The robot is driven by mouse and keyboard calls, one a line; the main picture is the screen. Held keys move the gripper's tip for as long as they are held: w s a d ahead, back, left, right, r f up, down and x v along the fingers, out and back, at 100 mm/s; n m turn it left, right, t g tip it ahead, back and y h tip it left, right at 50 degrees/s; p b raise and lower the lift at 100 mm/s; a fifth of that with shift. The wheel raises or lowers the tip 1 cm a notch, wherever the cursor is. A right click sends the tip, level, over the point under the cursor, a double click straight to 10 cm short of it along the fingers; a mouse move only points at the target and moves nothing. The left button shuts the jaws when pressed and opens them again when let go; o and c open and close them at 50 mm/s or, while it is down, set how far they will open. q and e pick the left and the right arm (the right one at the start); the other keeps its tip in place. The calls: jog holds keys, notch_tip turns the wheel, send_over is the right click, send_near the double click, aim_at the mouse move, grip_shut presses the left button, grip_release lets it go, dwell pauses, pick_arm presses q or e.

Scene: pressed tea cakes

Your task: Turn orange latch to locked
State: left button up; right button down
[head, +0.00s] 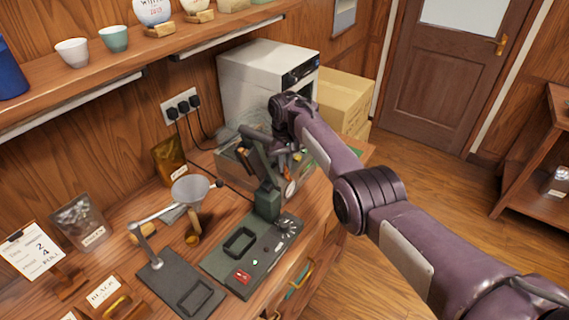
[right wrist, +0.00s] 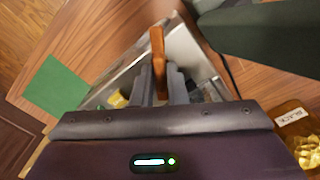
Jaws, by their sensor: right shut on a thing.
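The orange latch (right wrist: 157,45) stands up between the fingers of my right gripper (right wrist: 160,82) in the right wrist view. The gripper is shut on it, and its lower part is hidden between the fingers. In the head view my right gripper (head: 290,158) is over the clear-sided box (head: 234,168) at the back of the bench, beside the dark press. The arm and press hide most of the latch there, so its angle is hard to judge. My left gripper is not in view.
The dark press (head: 266,204) stands close in front of the gripper. A white appliance (head: 262,75) and a cardboard box (head: 343,100) are behind. A green mat (right wrist: 57,86) lies near the bench edge. A funnel (head: 190,189) stands further left.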

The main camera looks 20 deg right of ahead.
aim_at(285, 165)
jog(key=n+b, duration=0.1)
jog(key=n, duration=0.5)
jog(key=shift+n, duration=0.3)
dwell(0.4)
jog(key=c, duration=1.5)
grip_release()
jog(key=shift+r, duration=0.1)
notch_tip(285, 165, up, 8)
jog(key=p, duration=0.8)
jog(key=shift+f, duration=0.2)
